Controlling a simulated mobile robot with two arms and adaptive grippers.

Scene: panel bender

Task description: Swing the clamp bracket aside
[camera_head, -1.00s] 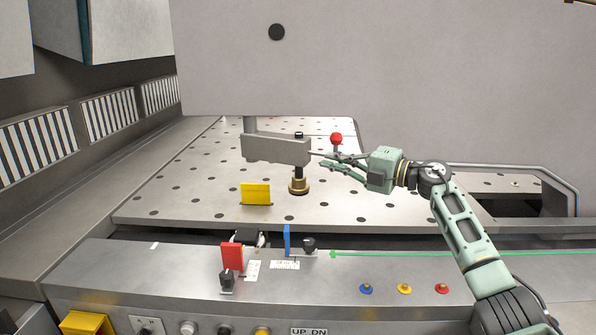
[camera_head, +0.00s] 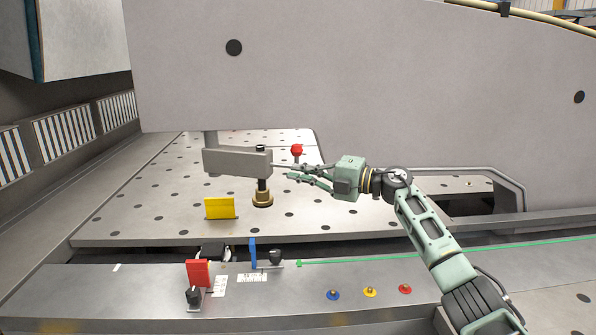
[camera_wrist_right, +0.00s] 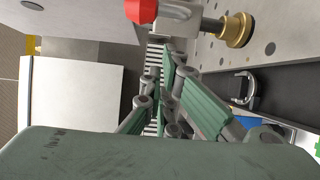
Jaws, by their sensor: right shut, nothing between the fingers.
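The clamp bracket (camera_head: 237,162) is a grey bar on a post, reaching right over the perforated table. A black spindle with a brass foot (camera_head: 263,198) hangs at its right end. In the right wrist view the bracket (camera_wrist_right: 178,20) is at the top, with the brass foot (camera_wrist_right: 237,30) to its right. My right gripper (camera_head: 282,171) is shut and empty, its fingertips close to the bracket's right end. I cannot tell whether they touch it. The gripper (camera_wrist_right: 164,78) also shows in the wrist view. My left gripper is not in view.
A red knob (camera_head: 297,150) stands behind my fingers. A yellow block (camera_head: 220,208) is on the perforated table (camera_head: 150,208). Red (camera_head: 198,273) and blue (camera_head: 252,252) plates stand on the front panel. The large grey machine body (camera_head: 350,85) overhangs the table at the back.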

